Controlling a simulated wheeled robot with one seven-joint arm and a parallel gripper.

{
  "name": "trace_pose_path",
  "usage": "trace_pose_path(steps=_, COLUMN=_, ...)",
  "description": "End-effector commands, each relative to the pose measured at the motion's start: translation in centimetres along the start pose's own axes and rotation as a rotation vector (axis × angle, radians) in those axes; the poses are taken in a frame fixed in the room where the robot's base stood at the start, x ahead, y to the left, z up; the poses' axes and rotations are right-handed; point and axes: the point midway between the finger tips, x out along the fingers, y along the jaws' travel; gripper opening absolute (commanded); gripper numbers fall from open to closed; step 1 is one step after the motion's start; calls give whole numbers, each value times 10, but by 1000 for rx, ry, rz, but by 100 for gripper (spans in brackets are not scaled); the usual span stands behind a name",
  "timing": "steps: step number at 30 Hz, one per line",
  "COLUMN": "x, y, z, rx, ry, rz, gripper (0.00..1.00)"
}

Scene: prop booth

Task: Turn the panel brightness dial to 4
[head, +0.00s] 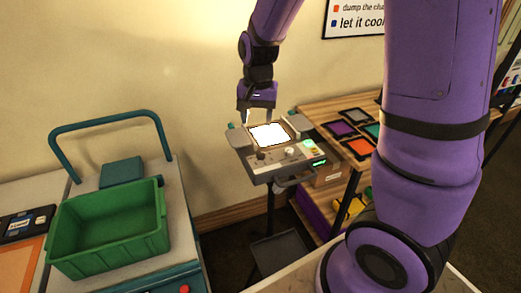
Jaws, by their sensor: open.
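A grey panel unit (262,176) stands on a thin post in the middle of the head view, with a bright white lit panel (268,134) on top. Its sloped front carries a dark knob (261,155), a pale knob (290,152) and a small green-lit display (319,163). I cannot tell which knob is the brightness dial, and the markings and settings are too small to read. My gripper (258,117) points down above the back edge of the lit panel, behind the knobs. It is open and empty, and its fingers are apart from both knobs.
A green crate (110,250) sits on a cart with a teal handle (108,121) at the left. A wooden shelf unit (325,107) with coloured square frames stands close at the right. The wall is behind. A dark low tray (281,252) is below the panel.

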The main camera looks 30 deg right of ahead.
Motion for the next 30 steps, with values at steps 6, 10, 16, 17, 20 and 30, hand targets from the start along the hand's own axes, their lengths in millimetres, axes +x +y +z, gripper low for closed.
trace_pose_path(steps=6, x=24, y=9, z=-16, rx=68, ry=-14, rz=31, gripper=55)
trace_pose_path(steps=10, x=32, y=10, z=-17, rx=73, ry=-14, rz=34, gripper=55)
trace_pose_path(steps=16, x=62, y=11, z=-16, rx=72, ry=-17, rz=36, gripper=55)
trace_pose_path(steps=17, x=67, y=11, z=-16, rx=72, ry=-17, rz=35, gripper=55)
trace_pose_path(steps=20, x=85, y=12, z=-16, rx=72, ry=-16, rz=35, gripper=55)
trace_pose_path(steps=30, x=126, y=13, z=-15, rx=71, ry=-15, rz=32, gripper=55)
